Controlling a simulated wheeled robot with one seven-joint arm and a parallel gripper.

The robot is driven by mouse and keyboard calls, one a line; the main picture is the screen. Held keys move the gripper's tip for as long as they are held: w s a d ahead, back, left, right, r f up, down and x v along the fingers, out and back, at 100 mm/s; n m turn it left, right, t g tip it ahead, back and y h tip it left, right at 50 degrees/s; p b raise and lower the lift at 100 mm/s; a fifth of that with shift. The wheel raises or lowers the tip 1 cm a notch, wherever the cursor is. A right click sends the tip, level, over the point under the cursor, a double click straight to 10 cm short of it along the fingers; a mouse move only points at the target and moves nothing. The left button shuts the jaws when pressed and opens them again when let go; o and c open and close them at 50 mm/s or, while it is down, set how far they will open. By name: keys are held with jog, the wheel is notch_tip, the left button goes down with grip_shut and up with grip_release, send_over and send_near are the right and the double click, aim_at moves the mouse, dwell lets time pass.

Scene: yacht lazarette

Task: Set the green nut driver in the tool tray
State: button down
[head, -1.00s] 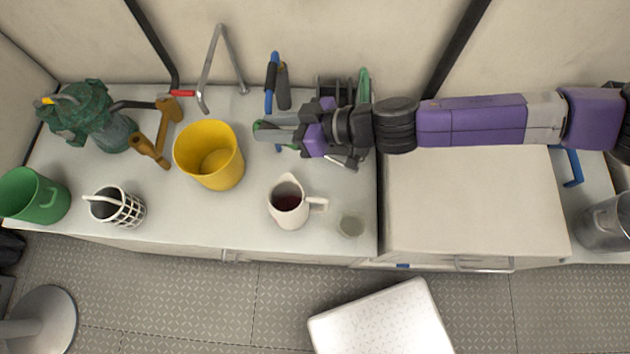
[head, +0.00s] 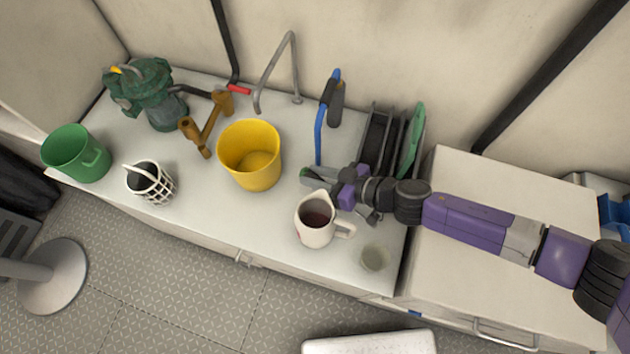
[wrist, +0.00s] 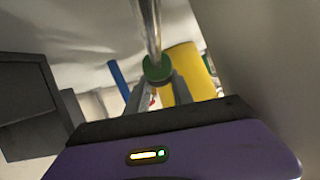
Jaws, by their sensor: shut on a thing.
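My gripper (head: 322,180) is low over the worktop, behind the white jug, with its fingers pointing left. In the wrist view the gripper (wrist: 155,92) is shut on the green nut driver (wrist: 157,70). The round green handle end is between the fingertips, and a shiny metal shaft runs up out of the picture. In the head view only a small green part of the nut driver (head: 307,172) shows at the fingertips. I cannot make out the tool tray for certain in either view.
The white jug (head: 313,222) with dark liquid and a small glass (head: 374,257) stand close in front of the gripper. A yellow bucket (head: 250,158) is to the left. A dark rack (head: 377,135) with a green board (head: 412,140) and a blue-handled tool (head: 325,115) are behind.

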jog(key=shift+f, duration=1.8)
jog(key=c, duration=1.1)
grip_release()
jog(key=shift+s+f, duration=0.1)
